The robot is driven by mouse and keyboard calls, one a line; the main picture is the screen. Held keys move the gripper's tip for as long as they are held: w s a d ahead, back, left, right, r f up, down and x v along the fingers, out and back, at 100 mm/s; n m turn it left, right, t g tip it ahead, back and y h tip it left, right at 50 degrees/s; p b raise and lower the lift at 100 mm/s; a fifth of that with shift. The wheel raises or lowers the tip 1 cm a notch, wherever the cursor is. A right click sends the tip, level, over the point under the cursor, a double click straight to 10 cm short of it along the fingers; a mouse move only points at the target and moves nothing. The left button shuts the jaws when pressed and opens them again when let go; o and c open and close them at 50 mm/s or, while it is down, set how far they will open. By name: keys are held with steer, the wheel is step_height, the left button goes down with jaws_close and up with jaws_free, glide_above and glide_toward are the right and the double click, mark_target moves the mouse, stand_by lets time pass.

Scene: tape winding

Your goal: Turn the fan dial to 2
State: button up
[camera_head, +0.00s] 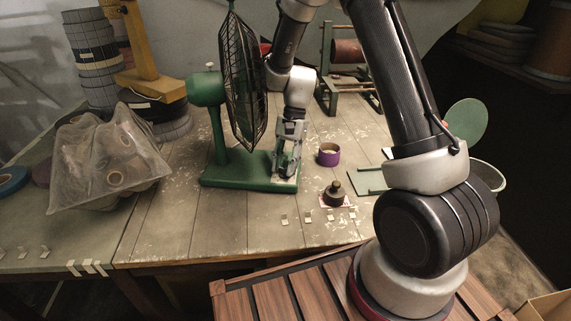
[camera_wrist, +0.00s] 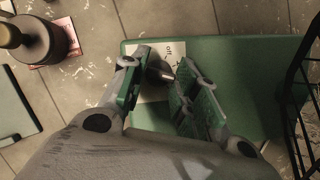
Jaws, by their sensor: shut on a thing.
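The green fan (camera_head: 206,95) stands on the wooden table, its black wire cage facing right. Its green base (camera_head: 225,177) lies flat on the boards and also fills much of the wrist view (camera_wrist: 235,120). My gripper (camera_head: 286,168) points down over the right part of the base. In the wrist view my gripper (camera_wrist: 160,90) has its two fingers on either side of the small grey dial (camera_wrist: 158,72), shut on it. A white label (camera_wrist: 142,92) with "OFF" printed on it lies under the dial. The other label marks and the dial's pointer setting are mostly hidden or too small to read.
A netted bundle (camera_head: 105,160) lies at left. The fan cage (camera_wrist: 300,100) is close to my gripper's right side.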

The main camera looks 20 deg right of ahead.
steer(key=o, duration=1)
